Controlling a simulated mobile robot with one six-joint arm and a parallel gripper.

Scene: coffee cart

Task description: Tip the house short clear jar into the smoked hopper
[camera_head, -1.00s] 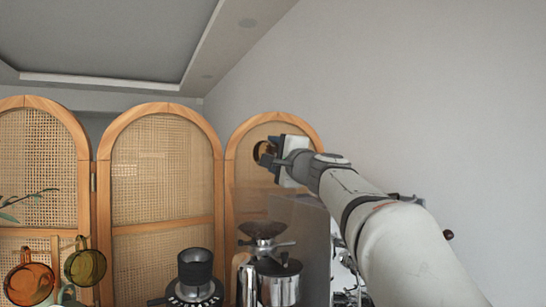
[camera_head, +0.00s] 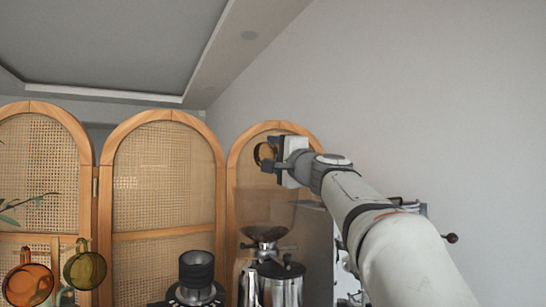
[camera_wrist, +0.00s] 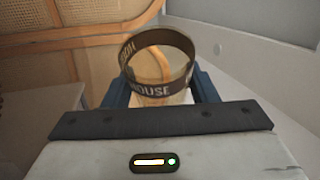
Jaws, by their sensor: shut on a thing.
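The house short clear jar (camera_wrist: 158,88) shows in the wrist view as a clear cylinder with a dark band lettered "HOUSE". My gripper (camera_wrist: 160,98) is shut on it, one blue-grey finger on each side. In the head view the jar (camera_head: 261,154) is small and partly hidden by my gripper (camera_head: 273,158), which is raised before the right screen panel. Whether anything is inside the jar cannot be told. The smoked hopper (camera_head: 264,233) is a brownish see-through funnel on the grinder, below the jar in the picture.
A grinder with a black top (camera_head: 196,268) stands left of the hopper. A steel canister (camera_head: 281,283) stands beside the hopper's grinder. Amber (camera_head: 28,284) and olive (camera_head: 85,270) cups hang at far left. A cane folding screen (camera_head: 158,190) stands behind; a wall is right.

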